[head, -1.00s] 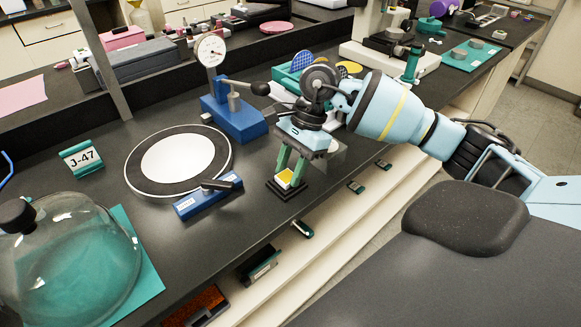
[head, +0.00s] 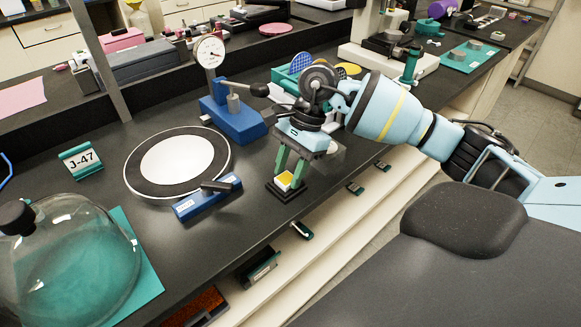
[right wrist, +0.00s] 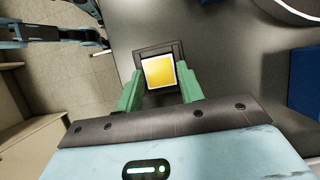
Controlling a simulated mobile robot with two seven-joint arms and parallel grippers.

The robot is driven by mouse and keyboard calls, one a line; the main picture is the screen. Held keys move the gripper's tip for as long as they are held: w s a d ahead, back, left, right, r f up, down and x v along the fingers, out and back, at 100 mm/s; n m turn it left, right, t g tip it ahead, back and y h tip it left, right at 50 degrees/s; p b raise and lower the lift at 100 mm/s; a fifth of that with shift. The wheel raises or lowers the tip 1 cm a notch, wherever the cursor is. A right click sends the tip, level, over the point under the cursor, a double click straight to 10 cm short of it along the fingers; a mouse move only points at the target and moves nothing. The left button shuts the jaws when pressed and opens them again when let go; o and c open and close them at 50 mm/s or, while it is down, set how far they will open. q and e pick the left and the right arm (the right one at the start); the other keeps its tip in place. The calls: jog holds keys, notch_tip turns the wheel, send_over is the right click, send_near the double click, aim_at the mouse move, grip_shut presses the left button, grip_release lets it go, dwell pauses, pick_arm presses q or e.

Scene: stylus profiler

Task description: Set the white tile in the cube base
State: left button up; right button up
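The tile (right wrist: 158,73) shows a yellow top face with a pale white border. The tile also shows in the head view (head: 285,180). My right gripper (right wrist: 160,75) points down over the base, its green fingers on either side of the tile. The right gripper also shows in the head view (head: 290,172). My left gripper does not show in the head view.
A blue dial gauge stand (head: 235,115) is behind the base. A round plate (head: 178,160) and a blue block (head: 208,197) are to its left. A glass dome (head: 70,250) stands front left. The bench's front edge is close by.

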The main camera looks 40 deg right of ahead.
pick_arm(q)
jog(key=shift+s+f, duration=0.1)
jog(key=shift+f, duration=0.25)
pick_arm(e)
jog(key=v, duration=1.1)
jog(key=shift+d+r, duration=0.2)
jog(key=shift+r, duration=0.15)
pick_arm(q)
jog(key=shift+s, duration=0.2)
